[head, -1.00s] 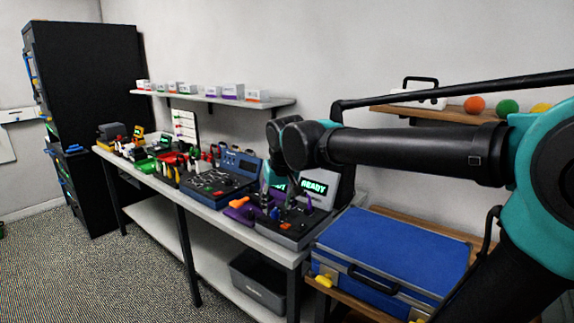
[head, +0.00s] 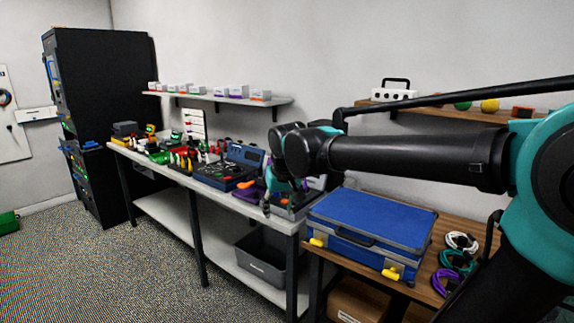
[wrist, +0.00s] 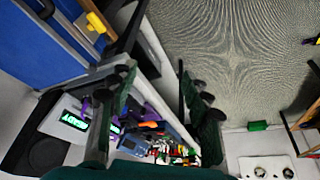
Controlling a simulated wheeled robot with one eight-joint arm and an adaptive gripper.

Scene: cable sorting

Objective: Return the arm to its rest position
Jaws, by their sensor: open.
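My black and teal arm reaches in from the right in the head view, with its forearm level. My gripper (head: 280,203) hangs down from its end, in front of the workbench's near end in the picture. It partly covers the devices there. In the wrist view my gripper (wrist: 163,85) is open, its two dark fingers well apart with nothing between them. Past the fingers are bare carpet and the bench edge.
A blue case (head: 372,218) lies on a wooden table just right of the bench. Coiled cables (head: 458,262) lie beside it. The grey workbench (head: 170,190) holds several devices and tools. A grey bin (head: 262,258) is on its lower shelf. Carpet (head: 90,260) at left is clear.

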